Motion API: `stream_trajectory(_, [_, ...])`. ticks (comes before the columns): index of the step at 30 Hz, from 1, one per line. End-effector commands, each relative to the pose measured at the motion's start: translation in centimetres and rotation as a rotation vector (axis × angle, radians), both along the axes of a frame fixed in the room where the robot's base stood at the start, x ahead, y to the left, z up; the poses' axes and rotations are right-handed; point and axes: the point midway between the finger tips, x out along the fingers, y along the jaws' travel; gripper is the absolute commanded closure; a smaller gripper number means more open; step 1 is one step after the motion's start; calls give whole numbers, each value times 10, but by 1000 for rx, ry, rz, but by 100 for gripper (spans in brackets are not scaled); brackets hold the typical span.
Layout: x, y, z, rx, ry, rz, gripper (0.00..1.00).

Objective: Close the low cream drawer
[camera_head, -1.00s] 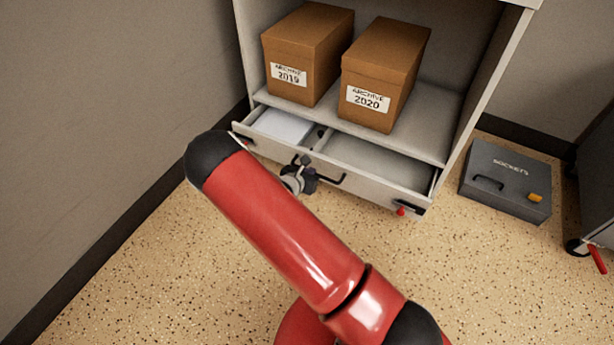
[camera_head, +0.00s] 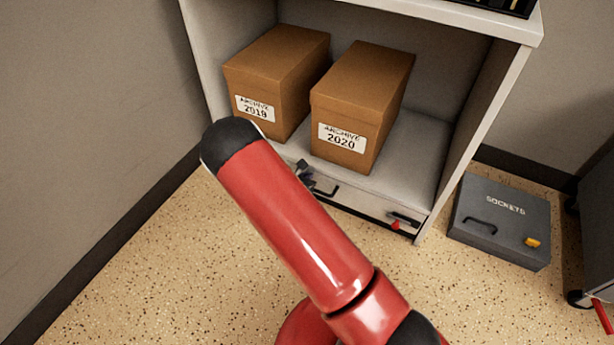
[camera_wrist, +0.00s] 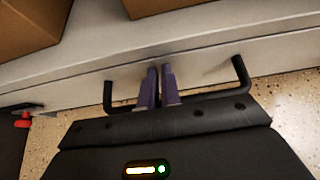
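The low cream drawer (camera_head: 365,198) is at the bottom of the cabinet, under the shelf. No open interior shows, and its front looks flush or nearly flush with the cabinet. In the wrist view the drawer front (camera_wrist: 205,65) fills the band below the shelf edge, with a black bar handle (camera_wrist: 240,75). My gripper (camera_wrist: 157,72) has its two purple fingers close together, between the handle's two ends and pointing at the drawer front. Nothing shows between them. Whether the tips touch the front I cannot tell. In the head view my arm hides the drawer's left part.
A grey sockets case (camera_head: 502,220) lies on the floor to the right. A red tag (camera_head: 396,225) is at the drawer's right end. The floor at left is clear.

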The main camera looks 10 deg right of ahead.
Motion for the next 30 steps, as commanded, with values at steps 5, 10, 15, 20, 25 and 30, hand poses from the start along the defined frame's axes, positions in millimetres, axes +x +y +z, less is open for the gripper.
stream_trajectory(5, [7, -8, 4, -9, -17, -9, 100])
stream_trajectory(10, [6, -8, 5, -8, -19, -10, 100])
stream_trajectory(15, [-5, 2, 15, -7, -17, -9, 100])
stream_trajectory(20, [-27, 21, 27, -3, -11, -3, 100])
stream_trajectory(25, [-45, 36, 37, 0, -7, 1, 100])
stream_trajectory(30, [-53, 42, 41, -1, -3, 2, 100])
